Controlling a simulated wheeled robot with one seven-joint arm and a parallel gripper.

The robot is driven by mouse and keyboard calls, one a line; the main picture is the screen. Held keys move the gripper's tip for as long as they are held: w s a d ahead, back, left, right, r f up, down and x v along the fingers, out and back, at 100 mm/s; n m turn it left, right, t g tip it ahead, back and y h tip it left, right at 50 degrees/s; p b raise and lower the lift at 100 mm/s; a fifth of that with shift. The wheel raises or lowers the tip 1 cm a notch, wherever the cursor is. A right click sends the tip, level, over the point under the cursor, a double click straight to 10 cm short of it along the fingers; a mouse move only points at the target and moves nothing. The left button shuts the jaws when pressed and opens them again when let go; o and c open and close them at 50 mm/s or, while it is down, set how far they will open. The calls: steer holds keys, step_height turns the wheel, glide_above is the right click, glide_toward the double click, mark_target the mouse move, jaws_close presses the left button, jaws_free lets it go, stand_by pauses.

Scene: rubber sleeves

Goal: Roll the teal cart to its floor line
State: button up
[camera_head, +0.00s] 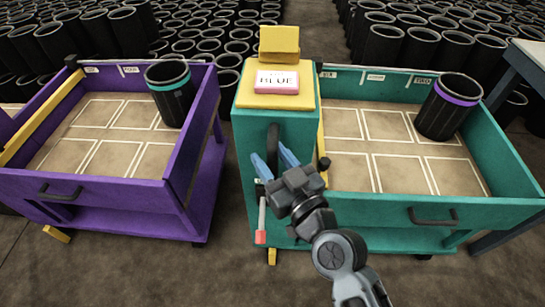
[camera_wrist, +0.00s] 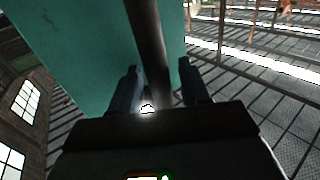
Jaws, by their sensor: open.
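The teal cart (camera_head: 450,213) stands at the right in the head view, with a teal end box (camera_head: 250,150) at its left end. A dark vertical handle bar (camera_head: 273,140) is on the front of that box. My gripper (camera_head: 274,162) is in front of the box at the bar's lower part, its blue fingers apart. In the wrist view the dark bar (camera_wrist: 150,45) runs between my two open fingers (camera_wrist: 158,88), with the teal panel (camera_wrist: 70,60) behind it. I cannot tell whether the fingers touch the bar. No floor line can be made out.
A purple cart (camera_head: 120,210) with a teal-banded black sleeve (camera_head: 170,95) stands to the left, a narrow gap away. A purple-banded sleeve (camera_head: 447,107) stands in the teal cart. Many black sleeves fill the back. Front floor is clear.

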steer(key=shift+c, duration=0.4)
jaws_close()
steer(key=shift+s+f, duration=0.1)
steer(key=shift+s, duration=0.05)
